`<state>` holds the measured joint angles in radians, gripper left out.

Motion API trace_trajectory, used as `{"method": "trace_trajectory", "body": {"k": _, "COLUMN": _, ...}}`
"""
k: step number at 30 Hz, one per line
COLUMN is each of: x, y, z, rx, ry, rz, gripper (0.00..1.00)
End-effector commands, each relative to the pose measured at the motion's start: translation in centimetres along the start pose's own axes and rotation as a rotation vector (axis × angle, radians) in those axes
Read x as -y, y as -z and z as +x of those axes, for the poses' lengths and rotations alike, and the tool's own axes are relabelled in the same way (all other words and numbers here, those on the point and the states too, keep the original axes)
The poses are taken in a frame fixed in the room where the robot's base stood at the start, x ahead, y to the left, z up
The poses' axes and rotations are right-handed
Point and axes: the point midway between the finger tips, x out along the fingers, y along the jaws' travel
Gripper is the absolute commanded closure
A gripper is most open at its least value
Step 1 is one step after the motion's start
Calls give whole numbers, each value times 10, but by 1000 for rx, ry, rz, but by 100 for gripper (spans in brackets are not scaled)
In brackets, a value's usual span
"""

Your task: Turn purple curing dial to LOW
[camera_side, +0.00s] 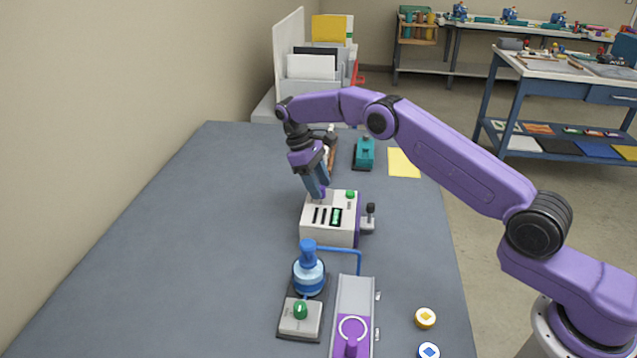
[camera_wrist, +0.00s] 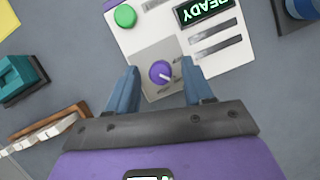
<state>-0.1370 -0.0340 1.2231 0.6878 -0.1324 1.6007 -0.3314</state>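The purple curing dial (camera_wrist: 159,71) sits on a grey plate on top of the white laminator (camera_wrist: 140,40), between my two fingers in the wrist view. Its white pointer aims toward the lower right of that view. The lettering around it is too small to read. My gripper (camera_wrist: 160,75) is open, with a finger on either side of the dial and a visible gap to each. In the side view, my gripper (camera_side: 318,193) points down at the laminator's (camera_side: 328,228) far left corner; the fingers mostly hide the dial there.
A green button (camera_wrist: 125,16) and a lit READY display (camera_wrist: 205,12) are close to the dial. A lever (camera_side: 370,210) sticks out on the laminator's right. The bench's left side is clear.

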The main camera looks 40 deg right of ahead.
Motion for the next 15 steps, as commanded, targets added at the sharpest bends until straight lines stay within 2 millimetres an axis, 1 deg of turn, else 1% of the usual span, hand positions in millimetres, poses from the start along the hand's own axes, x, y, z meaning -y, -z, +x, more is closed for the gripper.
{"method": "trace_trajectory", "body": {"k": 8, "x": 0, "y": -1, "z": -2, "rx": 0, "ry": 0, "rz": 0, "gripper": 49}}
{"method": "trace_trajectory", "body": {"k": 11, "x": 0, "y": -4, "z": -11, "rx": -2, "ry": -1, "rz": 0, "gripper": 49}}
{"method": "trace_trajectory", "body": {"k": 15, "x": 0, "y": -13, "z": -32, "rx": -5, "ry": -2, "rz": 1, "gripper": 49}}
